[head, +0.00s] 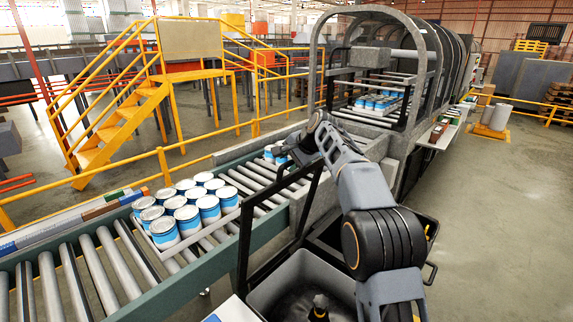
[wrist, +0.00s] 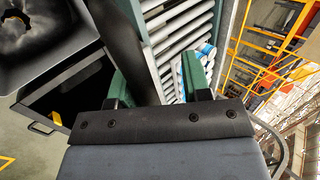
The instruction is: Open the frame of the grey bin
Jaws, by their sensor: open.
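The grey bin (head: 262,300) is open-topped at the bottom of the head view, with a small dark bottle-like thing (head: 319,308) inside. Its dark interior shows at the upper left of the wrist view (wrist: 55,45). A thin black frame (head: 243,245) stands raised and tilted between the bin and the conveyor. In the wrist view a dark bar (wrist: 128,45), seemingly part of that frame, runs down between the two green fingers of my gripper (wrist: 156,85). The gripper is open. I cannot tell whether it touches the bar. In the head view my arm mostly hides the gripper.
A roller conveyor (head: 80,265) carries blue and white cans (head: 185,212) on a tray. A grey arched tunnel (head: 425,60) stands behind. A black bin (wrist: 70,100) with a handle is beside the grey one. Yellow stairs (head: 115,130) and railings stand left.

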